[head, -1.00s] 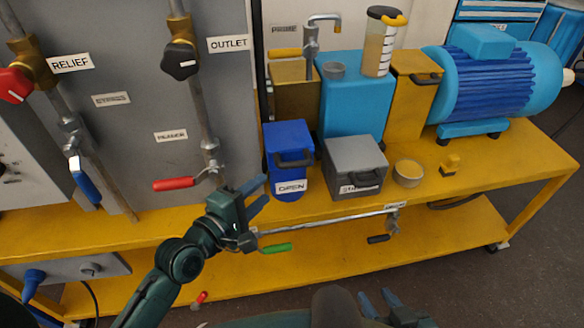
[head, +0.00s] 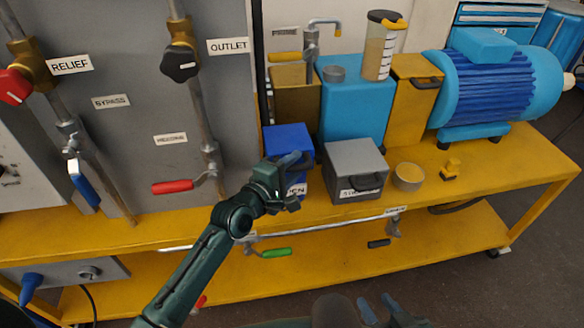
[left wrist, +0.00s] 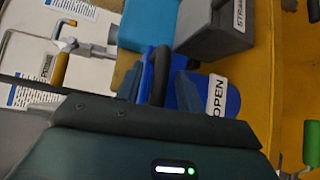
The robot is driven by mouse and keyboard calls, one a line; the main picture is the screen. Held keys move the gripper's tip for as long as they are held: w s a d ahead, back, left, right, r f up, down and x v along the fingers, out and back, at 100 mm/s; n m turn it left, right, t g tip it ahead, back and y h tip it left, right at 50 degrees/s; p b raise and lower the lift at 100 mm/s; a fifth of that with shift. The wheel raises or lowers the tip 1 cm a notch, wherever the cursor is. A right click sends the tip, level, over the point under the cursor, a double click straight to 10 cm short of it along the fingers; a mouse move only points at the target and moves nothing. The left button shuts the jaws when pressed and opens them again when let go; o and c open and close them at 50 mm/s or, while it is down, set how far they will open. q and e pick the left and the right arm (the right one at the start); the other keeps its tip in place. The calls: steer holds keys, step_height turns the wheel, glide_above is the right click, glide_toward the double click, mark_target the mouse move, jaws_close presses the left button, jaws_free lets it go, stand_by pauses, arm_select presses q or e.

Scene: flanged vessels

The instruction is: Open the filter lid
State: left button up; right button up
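A blue box (head: 288,138) with an OPEN label on its front stands on the yellow bench. Its dark handle (left wrist: 160,75) shows in the left wrist view. My left gripper (head: 292,161) is at the front of the blue box and covers its handle and part of the label in the head view. In the left wrist view the fingers of my left gripper (left wrist: 158,88) are apart, one on each side of the handle, and do not look closed on it. The lid seam is hidden. My right gripper (head: 379,308) is low at the bottom edge, open and empty.
A grey box (head: 352,162) with a handle stands close on the right of the blue box. A red lever (head: 172,186) is to the left. A pipe with a green lever (head: 275,253) runs below.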

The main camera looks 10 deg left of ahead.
mark_target(287, 147)
arm_select(q)
steer(key=shift+c, duration=0.5)
jaws_close()
arm_select(e)
steer(key=shift+r, duration=0.1)
